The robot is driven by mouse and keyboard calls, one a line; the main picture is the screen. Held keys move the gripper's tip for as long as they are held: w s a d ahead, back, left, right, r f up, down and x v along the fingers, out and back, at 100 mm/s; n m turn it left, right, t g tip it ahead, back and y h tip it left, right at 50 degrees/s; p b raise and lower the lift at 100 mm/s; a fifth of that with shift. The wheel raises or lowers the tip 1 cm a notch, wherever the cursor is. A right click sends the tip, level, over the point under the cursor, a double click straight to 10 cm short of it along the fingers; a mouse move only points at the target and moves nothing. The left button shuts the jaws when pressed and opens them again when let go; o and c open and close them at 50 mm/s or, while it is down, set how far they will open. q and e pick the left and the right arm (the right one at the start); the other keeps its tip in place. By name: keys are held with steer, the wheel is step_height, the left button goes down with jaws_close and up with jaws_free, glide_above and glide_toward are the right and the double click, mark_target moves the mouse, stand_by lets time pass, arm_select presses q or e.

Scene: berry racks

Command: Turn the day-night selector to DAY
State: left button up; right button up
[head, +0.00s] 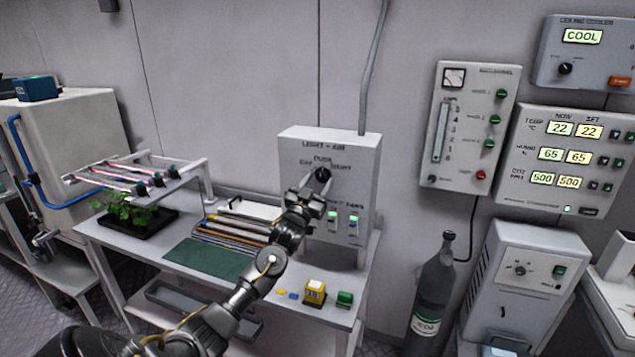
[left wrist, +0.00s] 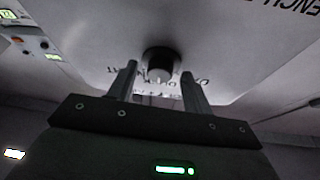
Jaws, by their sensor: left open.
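The day-night selector is a round black knob (head: 322,175) on the upper front of the white "LIGHT - AIR" box (head: 290,150), with printed position labels around it. Which label it points to is too small to read. In the left wrist view the knob (left wrist: 159,64) is upside down, between and just beyond the two fingers. My left gripper (head: 312,190) is in front of the box with its fingers open, close to the knob. The fingers show apart in the left wrist view (left wrist: 160,82), and I see a gap on each side of the knob. My right gripper is not in view.
Two switches with green lights (head: 342,218) sit on the box below the knob. A gas cylinder (head: 433,290) stands to the right.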

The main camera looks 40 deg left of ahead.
arm_select(q)
steer(key=c, duration=1)
steer(key=shift+o, duration=0.2)
steer(key=shift+n+y, duration=0.4)
steer(key=shift+d+n+y, duration=0.1)
steer(key=shift+n+y, duration=0.3)
steer(key=shift+n, duration=0.4)
steer(key=n+y, duration=0.1)
steer(key=n, duration=0.1)
steer(key=n+g+y+b, duration=0.1)
steer(key=n, duration=0.2)
steer(key=shift+d+y, duration=0.15)
steer(key=shift+y, duration=0.15)
steer(key=n+g+y, duration=0.1)
steer(key=n, duration=0.3)
steer(key=n+g+y, duration=0.1)
steer(key=n, duration=0.1)
steer(key=shift+w+d+r+n+g+y, duration=0.1)
steer(key=shift+d+n+g+y, duration=0.05)
steer(key=shift+n+g+y, duration=0.2)
steer(key=shift+n, duration=0.35)
